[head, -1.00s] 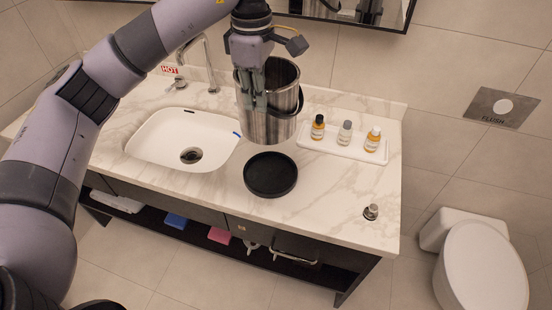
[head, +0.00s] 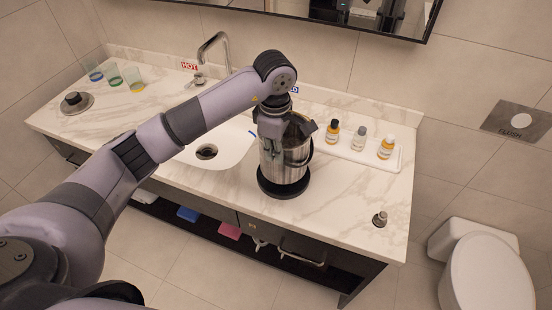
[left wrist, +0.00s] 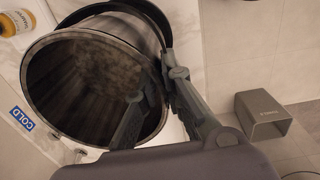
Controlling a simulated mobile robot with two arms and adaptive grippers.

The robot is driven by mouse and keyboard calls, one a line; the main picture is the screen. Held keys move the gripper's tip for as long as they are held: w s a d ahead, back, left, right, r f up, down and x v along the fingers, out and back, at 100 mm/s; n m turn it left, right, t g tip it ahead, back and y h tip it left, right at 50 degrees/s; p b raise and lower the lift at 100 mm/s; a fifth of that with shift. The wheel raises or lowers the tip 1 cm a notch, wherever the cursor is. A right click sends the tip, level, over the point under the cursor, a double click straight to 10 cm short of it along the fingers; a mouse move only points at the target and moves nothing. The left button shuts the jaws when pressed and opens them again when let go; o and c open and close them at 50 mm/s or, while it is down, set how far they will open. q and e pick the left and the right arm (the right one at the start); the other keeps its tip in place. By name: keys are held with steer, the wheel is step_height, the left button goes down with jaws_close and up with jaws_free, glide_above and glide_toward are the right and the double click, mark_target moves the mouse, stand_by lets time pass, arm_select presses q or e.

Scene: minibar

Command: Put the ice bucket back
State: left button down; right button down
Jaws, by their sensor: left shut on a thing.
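The ice bucket (head: 290,165) is a shiny steel cylinder with a dark handle. It is upright over the round black coaster (head: 283,193) on the marble counter, and its bottom appears to rest on it. My left gripper (head: 270,150) comes from above and is shut on the bucket's wall. In the left wrist view, the open, empty-looking bucket (left wrist: 85,85) has one finger of my left gripper (left wrist: 158,88) inside it and the other outside. A round metal lid with a black knob (head: 76,102) lies at the counter's left end. My right gripper is not in view.
A white tray (head: 350,154) with three small bottles stands right of the bucket. The sink (head: 222,155) and faucet (head: 214,45) are left of it, partly behind my arm. Three glasses (head: 113,76) stand at far left. A small metal item (head: 380,219) sits near the right front edge.

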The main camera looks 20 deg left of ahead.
mark_target(276, 168)
arm_select(q)
step_height(276, 168, down, 3)
steer(key=shift+d+f+p, duration=0.1)
steer(key=shift+f+p, duration=0.05)
steer(key=shift+p, duration=0.35)
steer(key=shift+f, duration=0.5)
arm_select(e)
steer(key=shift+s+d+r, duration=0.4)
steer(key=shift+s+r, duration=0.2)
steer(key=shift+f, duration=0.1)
arm_select(q)
steer(key=c, duration=2.2)
jaws_free()
steer(key=shift+f, duration=0.2)
steer(key=o, duration=0.5)
steer(key=shift+r, duration=0.1)
